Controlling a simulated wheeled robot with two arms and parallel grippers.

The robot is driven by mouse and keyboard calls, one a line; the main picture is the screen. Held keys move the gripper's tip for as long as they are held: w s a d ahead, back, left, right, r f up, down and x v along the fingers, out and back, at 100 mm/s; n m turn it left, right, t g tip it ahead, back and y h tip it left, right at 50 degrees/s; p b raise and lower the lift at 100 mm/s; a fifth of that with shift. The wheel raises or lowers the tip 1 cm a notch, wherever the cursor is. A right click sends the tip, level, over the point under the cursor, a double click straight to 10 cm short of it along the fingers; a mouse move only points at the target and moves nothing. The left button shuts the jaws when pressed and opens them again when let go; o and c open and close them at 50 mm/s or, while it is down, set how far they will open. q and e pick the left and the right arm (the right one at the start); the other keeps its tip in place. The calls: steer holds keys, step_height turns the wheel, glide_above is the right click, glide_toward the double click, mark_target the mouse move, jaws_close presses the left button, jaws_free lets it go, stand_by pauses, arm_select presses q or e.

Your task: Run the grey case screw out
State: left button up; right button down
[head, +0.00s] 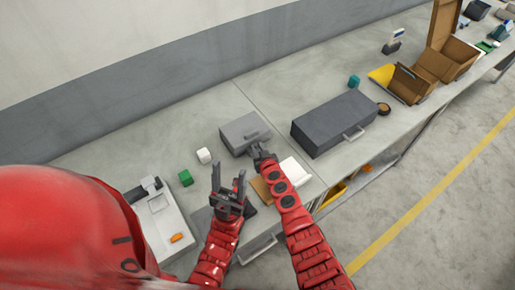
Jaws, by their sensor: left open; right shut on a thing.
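How far the screw stands out cannot be told. My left gripper (229,171) is open and empty, its fingers pointing up in the picture, in front of the case and apart from it.
A larger dark case (333,122) stands to the right. A white block (204,155) and a green block (185,177) lie left of the grey case. A white device (166,222) is at lower left. Open brown boxes (411,83) stand farther right.

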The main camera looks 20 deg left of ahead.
steer(key=shift+w+d+n+g+y, duration=0.1)
steer(key=shift+n+g+y, duration=0.2)
steer(key=shift+w+d+n+g+y, duration=0.15)
steer(key=shift+n+g+y, duration=0.35)
steer(key=shift+n+y, duration=0.15)
steer(key=shift+w+n+g+y+b, duration=0.1)
steer(key=shift+n+g+y+b, duration=0.4)
steer(key=shift+n+g+y, duration=0.3)
steer(key=shift+w+f+n+g+b, duration=0.1)
steer(key=shift+n+g+b, duration=0.3)
steer(key=shift+n+b, duration=0.2)
steer(key=shift+w+d+n+g+y+b, duration=0.15)
steer(key=shift+n+g+y+b, duration=0.25)
steer(key=shift+b, duration=0.5)
steer(key=shift+n+g+b, duration=0.45)
steer(key=shift+g+b, duration=0.15)
steer(key=shift+b, duration=0.15)
steer(key=c, duration=0.7)
jaws_free()
